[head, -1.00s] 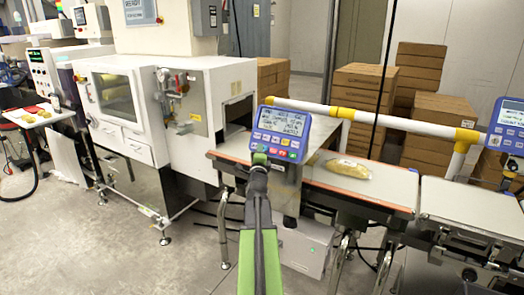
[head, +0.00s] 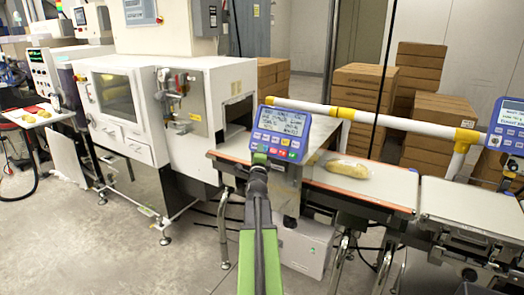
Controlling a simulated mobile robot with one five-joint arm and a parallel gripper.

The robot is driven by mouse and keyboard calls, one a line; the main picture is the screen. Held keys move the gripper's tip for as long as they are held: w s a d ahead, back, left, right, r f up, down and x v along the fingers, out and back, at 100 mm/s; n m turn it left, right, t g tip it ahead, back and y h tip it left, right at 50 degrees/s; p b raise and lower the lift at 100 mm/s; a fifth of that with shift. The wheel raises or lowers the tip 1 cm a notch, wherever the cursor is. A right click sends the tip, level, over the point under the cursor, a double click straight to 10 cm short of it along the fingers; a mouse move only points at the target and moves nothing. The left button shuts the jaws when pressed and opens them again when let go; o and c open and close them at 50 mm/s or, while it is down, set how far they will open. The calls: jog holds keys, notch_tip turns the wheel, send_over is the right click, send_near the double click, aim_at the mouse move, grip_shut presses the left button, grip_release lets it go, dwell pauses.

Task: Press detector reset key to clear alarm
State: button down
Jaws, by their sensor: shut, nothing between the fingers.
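A blue control panel (head: 282,133) with a grey text screen (head: 283,121) stands in the middle of the head view, in front of the conveyor. The labels are too small to read, so I cannot tell which is the reset key. My gripper (head: 260,158) is shut and empty. Its tip overlaps the panel's lower left corner and hides part of the key row. I cannot tell whether it touches a key.
A clear bag with a yellowish item (head: 347,168) lies on the belt (head: 385,187) to the right. A white and yellow rail (head: 375,118) runs behind it. A second blue panel (head: 507,127) is at the far right. A white machine (head: 215,80) stands left.

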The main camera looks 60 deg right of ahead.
jog(key=shift+d+f, duration=0.2)
jog(key=shift+d, duration=0.2)
jog(key=shift+d+f+b, duration=0.15)
jog(key=shift+d+b, duration=0.2)
jog(key=shift+b, duration=0.05)
dwell(0.6)
jog(key=shift+a, duration=0.1)
jog(key=shift+a+r+p, duration=0.35)
jog(key=shift+a+p, duration=0.05)
jog(key=shift+a, duration=0.25)
jog(key=shift+a+r+p, duration=0.4)
jog(key=shift+a, duration=0.35)
jog(key=shift+a+r+p, duration=0.35)
jog(key=shift+a, duration=0.4)
jog(key=shift+a+r+p, duration=0.4)
jog(key=shift+a, duration=0.35)
